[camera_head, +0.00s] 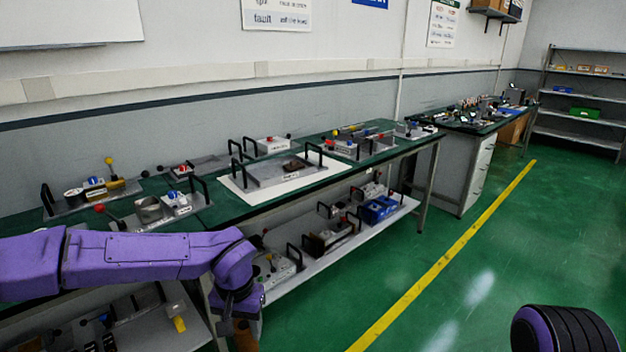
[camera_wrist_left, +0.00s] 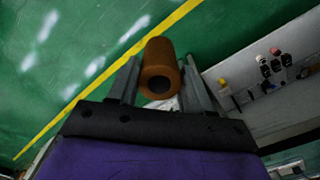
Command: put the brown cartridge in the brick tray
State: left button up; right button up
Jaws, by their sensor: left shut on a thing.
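The brown cartridge (camera_wrist_left: 158,62) is a cylinder with a dark hole in its near end. My left gripper (camera_wrist_left: 160,75) is shut on it, with one finger on each side. In the head view the brown cartridge (camera_head: 245,336) shows at the bottom, below my left wrist, in front of the lower shelf and away from the bench top. No tray is plainly the brick tray; a grey tray with black handles (camera_head: 262,178) on a white board holds a dark brown piece. My right gripper is out of view.
The green bench top (camera_head: 232,208) carries several fixtures with handles and knobs. The lower shelf (camera_head: 290,285) holds more fixtures and a blue bin (camera_head: 378,210). A second bench (camera_head: 470,125) stands farther back. The green floor (camera_head: 500,240) at right is open, with a yellow line.

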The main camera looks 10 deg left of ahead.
aim_at(283, 173)
jog(key=z, duration=0.75)
jog(key=i, duration=1.35)
jog(key=u, duration=0.7)
jog(key=i, duration=0.65)
jog(key=u, duration=0.65)
